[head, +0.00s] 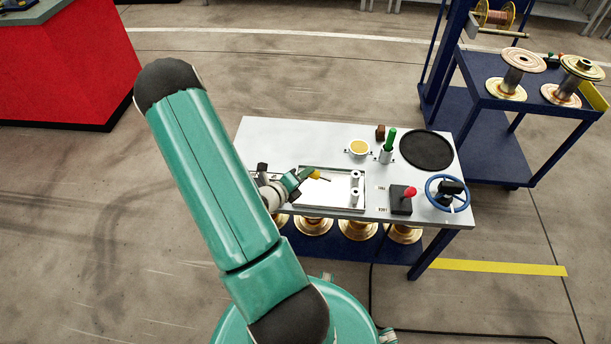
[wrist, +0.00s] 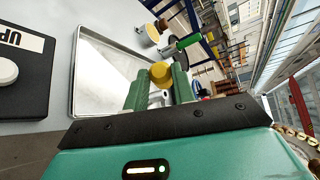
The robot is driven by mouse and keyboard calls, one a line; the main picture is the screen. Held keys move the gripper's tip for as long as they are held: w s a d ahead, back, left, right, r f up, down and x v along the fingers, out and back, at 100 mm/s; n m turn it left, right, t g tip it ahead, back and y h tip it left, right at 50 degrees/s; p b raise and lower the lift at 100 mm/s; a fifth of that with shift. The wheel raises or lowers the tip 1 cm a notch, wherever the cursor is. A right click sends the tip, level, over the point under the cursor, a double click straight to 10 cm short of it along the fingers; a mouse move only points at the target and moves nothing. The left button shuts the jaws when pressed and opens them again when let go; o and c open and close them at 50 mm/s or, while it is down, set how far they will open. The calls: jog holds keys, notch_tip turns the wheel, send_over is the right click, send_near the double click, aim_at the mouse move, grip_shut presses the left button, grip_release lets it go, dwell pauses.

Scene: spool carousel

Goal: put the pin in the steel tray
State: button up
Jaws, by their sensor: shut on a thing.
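The pin shows a yellow round head (head: 316,174) and a short thin part sticking out to the right in the head view. In the wrist view the yellow head (wrist: 161,75) sits between the green fingertips. My gripper (head: 307,174) is shut on the pin; its fingers (wrist: 159,86) also show in the wrist view. The steel tray (head: 325,197) is a shallow rectangular pan on the grey table. My gripper and the pin appear over its far left part, and the height above it is hard to tell. The tray's bare floor (wrist: 105,78) shows left of the fingers in the wrist view.
Two pale cylinders (head: 355,194) stand at the tray's right end. Right of it are a black box with a red lever (head: 402,197) and a blue handwheel (head: 434,181). Behind are a yellow-topped cup (head: 358,147), a green-handled piece (head: 390,138) and a black disc (head: 427,151).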

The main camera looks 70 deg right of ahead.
jog(key=shift+s+f, duration=0.15)
jog(key=shift+f, duration=1.85)
jog(key=shift+s+f, duration=0.15)
jog(key=shift+f, duration=1.85)
jog(key=o, duration=1.1)
jog(key=shift+c, duration=0.2)
jog(key=v, duration=1.3)
jog(key=shift+w+a+r, duration=0.15)
jog(key=shift+w+a, duration=0.1)
